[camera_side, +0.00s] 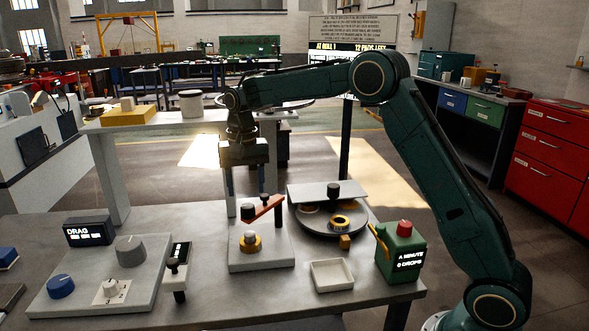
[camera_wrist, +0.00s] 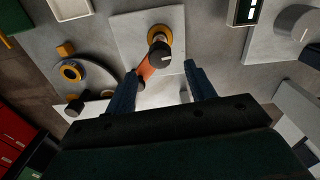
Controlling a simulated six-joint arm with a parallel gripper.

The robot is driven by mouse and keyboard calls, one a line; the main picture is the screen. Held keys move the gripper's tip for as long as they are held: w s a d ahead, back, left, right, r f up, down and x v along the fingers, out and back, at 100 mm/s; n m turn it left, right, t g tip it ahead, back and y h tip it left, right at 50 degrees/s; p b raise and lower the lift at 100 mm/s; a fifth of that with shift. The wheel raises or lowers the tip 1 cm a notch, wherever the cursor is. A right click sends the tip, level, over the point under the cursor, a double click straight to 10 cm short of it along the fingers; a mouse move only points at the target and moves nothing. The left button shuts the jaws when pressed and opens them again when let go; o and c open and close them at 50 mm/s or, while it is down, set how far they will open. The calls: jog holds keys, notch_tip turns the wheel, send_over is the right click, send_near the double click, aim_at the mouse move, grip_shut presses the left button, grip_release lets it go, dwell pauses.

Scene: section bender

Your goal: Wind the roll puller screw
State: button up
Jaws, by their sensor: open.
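The roll puller appears to be the unit on the grey plate (camera_side: 262,258), with a brass ring (camera_side: 250,243) at its foot. An orange crank arm (camera_side: 264,208) with dark knobs sits at its top. The crank arm also shows in the wrist view (camera_wrist: 147,69), with a dark round knob (camera_wrist: 158,54) near the brass ring. My gripper (camera_side: 246,198) points down above the unit. In the wrist view its two blue fingers (camera_wrist: 164,76) are spread apart, with the crank between and just beyond them. Nothing is held. The screw thread itself is not visible.
A round turntable (camera_side: 325,229) with brass rolls stands right, under a grey plate with a black knob. A white tray (camera_side: 332,275) and a green box with a red button (camera_side: 403,250) are nearby. A dial panel (camera_side: 100,283) lies left. A raised shelf (camera_side: 155,123) stands behind.

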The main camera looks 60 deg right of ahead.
aim_at(248, 206)
notch_tip(248, 206, up, 8)
jog(key=shift+r, duration=0.25)
jog(key=shift+f, duration=0.2)
dwell(0.8)
notch_tip(248, 206, down, 14)
jog(key=shift+r, duration=0.2)
dwell(0.5)
jog(key=c, duration=1)
